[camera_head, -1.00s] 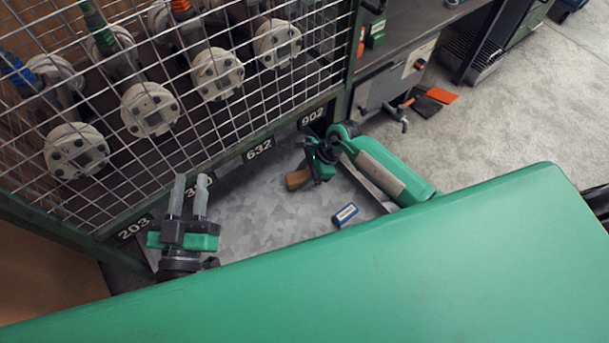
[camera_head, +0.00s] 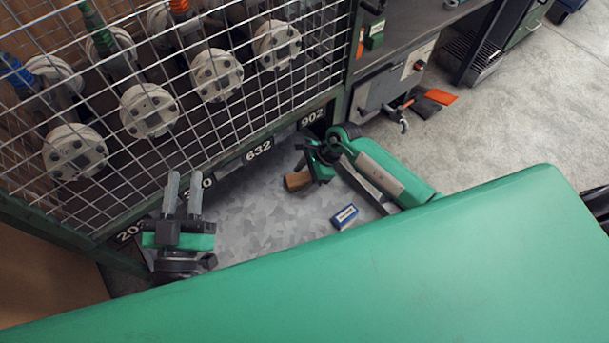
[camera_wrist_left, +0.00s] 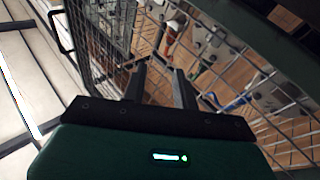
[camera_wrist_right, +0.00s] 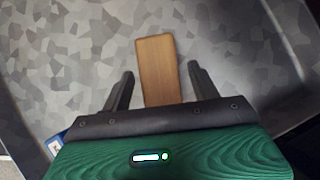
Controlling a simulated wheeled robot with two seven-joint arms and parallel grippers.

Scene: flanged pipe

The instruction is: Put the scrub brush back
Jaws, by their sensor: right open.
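The scrub brush shows as a brown wooden block (camera_head: 298,181) on the grey speckled surface in the head view. In the right wrist view the block (camera_wrist_right: 158,68) lies between the two fingers of my right gripper (camera_wrist_right: 161,76). That gripper is open, with a visible gap between each finger and the block. Any bristles are hidden. My left gripper (camera_head: 184,176) is open and empty in front of the wire cage at the left. Its fingers also show apart in the left wrist view (camera_wrist_left: 160,72), close to the mesh.
A small blue and white box (camera_head: 345,216) lies on the surface near my right arm. The wire mesh cage (camera_head: 235,120) with several round flanges stands along the back left. A vise-like fixture (camera_head: 395,90) and an orange dustpan (camera_head: 440,97) are beyond my right arm.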

